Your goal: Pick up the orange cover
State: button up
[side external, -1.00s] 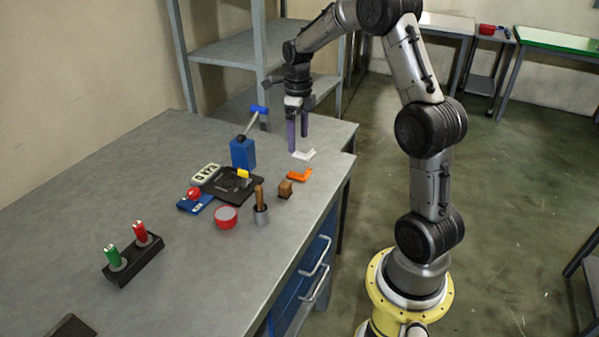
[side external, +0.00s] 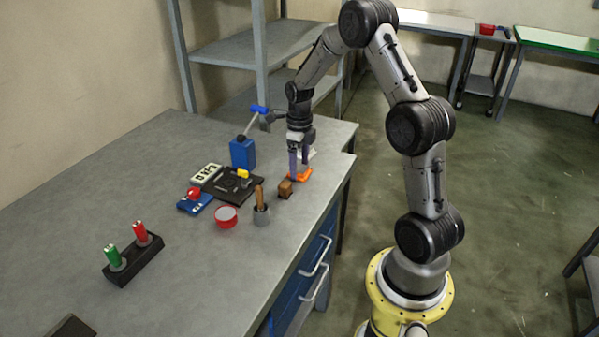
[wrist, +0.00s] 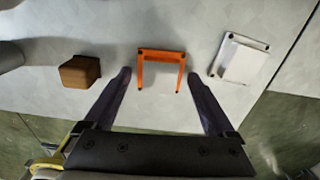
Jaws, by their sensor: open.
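The orange cover (wrist: 161,55) lies on the grey table as a U-shaped piece, its two legs pointing toward my gripper in the wrist view. In the side external view the orange cover (side external: 300,174) shows right below my fingers, partly hidden by them. My gripper (wrist: 162,72) is open, with its two purple fingers apart on either side of the cover and nothing between them. In the side external view my gripper (side external: 299,170) points straight down, low over the cover. I cannot tell the exact height of the fingertips above the table.
A brown block (wrist: 80,71) stands left of the cover and a white bracket (wrist: 240,60) lies right of it in the wrist view. A pestle in a grey cup (side external: 261,212), a red bowl (side external: 226,216) and a blue bottle (side external: 243,153) stand nearby. The table's right edge is close.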

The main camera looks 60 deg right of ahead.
jog(key=shift+c, duration=0.3)
jog(key=shift+r, duration=0.1)
jog(key=c, duration=1.4)
jog(key=shift+o, duration=0.2)
